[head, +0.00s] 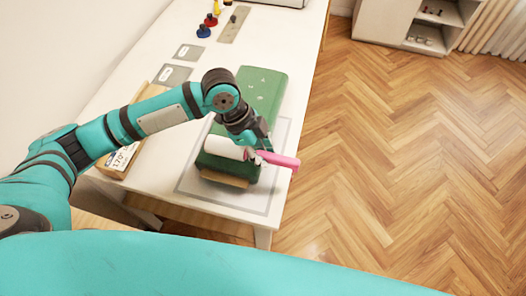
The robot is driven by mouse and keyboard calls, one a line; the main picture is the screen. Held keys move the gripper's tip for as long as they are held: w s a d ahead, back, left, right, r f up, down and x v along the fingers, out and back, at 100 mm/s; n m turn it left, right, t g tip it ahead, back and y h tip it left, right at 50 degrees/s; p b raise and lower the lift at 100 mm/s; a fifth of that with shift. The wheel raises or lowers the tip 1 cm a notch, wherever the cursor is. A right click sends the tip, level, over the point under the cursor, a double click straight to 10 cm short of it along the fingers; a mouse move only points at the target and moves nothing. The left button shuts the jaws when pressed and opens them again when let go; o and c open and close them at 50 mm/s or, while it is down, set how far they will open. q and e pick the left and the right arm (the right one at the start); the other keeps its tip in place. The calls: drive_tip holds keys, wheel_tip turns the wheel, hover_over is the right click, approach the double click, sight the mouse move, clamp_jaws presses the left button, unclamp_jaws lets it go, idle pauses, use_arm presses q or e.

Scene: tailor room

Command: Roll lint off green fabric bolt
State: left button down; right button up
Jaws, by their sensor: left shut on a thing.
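A green fabric bolt (262,92) lies lengthwise on a grey mat (245,204) on the white table, with small pale specks on its top. My left gripper (259,150) is shut on the lint roller's pink handle (278,160), over the near end of the bolt. The lint roller's white cylinder (224,147) lies to the left of the gripper, at the bolt's top surface. I cannot tell for sure whether it touches the fabric. My left arm hides part of the bolt's left side. My right gripper is not in view.
On the white table (276,35) stand red (211,20) and blue (203,31) small items at the back. Two grey cards and a box with printed digits (119,160) lie left of the bolt. A white shelf (400,22) stands beyond open wooden floor.

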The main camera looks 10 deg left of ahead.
use_arm(q)
drive_tip(key=shift+f+b, duration=0.5)
drive_tip(key=shift+f, duration=0.9)
drive_tip(key=shift+w+r, duration=0.15)
drive_tip(key=shift+w, duration=0.55)
drive_tip(key=shift+w+p, duration=0.3)
drive_tip(key=shift+w, duration=0.5)
drive_tip(key=shift+w, duration=0.1)
drive_tip(key=shift+w+d, duration=0.1)
drive_tip(key=shift+w, duration=1.25)
drive_tip(key=shift+f, duration=0.2)
drive_tip(key=shift+w+d, duration=0.1)
drive_tip(key=shift+w, duration=1.4)
